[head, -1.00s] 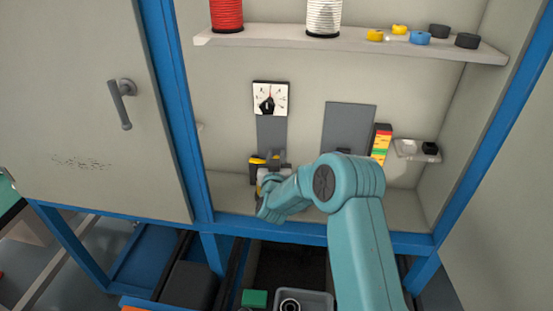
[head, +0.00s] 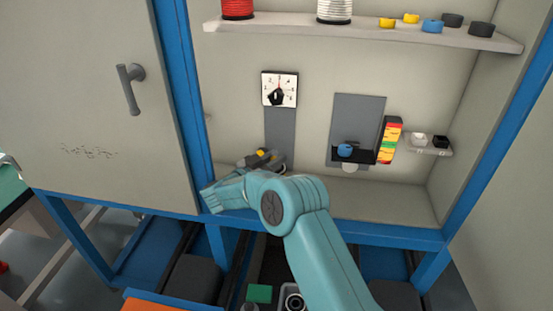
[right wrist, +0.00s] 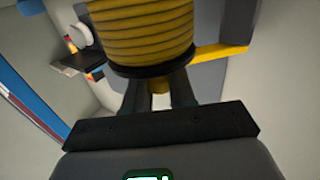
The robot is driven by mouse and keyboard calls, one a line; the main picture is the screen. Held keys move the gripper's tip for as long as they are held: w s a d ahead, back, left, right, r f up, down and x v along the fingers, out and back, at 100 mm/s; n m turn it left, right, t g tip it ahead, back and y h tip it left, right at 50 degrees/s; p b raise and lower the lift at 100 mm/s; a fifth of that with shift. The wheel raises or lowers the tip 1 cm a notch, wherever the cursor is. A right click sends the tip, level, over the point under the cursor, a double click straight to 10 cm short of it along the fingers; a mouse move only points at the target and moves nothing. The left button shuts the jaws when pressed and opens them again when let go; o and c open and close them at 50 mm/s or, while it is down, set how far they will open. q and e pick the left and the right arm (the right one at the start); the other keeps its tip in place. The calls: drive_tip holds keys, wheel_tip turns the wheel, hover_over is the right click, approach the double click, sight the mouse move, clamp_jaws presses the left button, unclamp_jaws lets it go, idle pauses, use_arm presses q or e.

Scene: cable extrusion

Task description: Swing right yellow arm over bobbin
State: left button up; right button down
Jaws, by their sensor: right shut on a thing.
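A yellow bobbin (right wrist: 150,32) with a black lower flange fills the top of the right wrist view. The dark fingers of my right gripper (right wrist: 160,88) are shut on it just below the flange. A yellow arm (right wrist: 222,52) sticks out sideways to the right of the bobbin, not across its front. In the head view my right forearm bends left at the foot of a grey upright plate (head: 280,135). Small yellow and dark parts (head: 263,156) show there above my wrist; the bobbin and fingertips are mostly hidden. My left gripper is not in view.
A dial (head: 279,89) sits above the plate. To the right are a grey panel with a blue ring (head: 345,150), a stacked coloured light (head: 390,140) and a small shelf (head: 430,147). The upper shelf (head: 370,33) holds spools and rings. A blue post (head: 180,90) stands close left.

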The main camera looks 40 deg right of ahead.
drive_tip(key=shift+r+g, duration=0.3)
drive_tip(key=c, duration=1)
unclamp_jaws()
drive_tip(key=shift+a, duration=0.15)
drive_tip(key=shift+f, duration=0.1)
drive_tip(key=shift+a, duration=0.1)
drive_tip(key=a, duration=0.5)
drive_tip(key=a+b, duration=0.1)
drive_tip(key=a, duration=0.4)
drive_tip(key=s+a, duration=0.1)
drive_tip(key=a, duration=0.5)
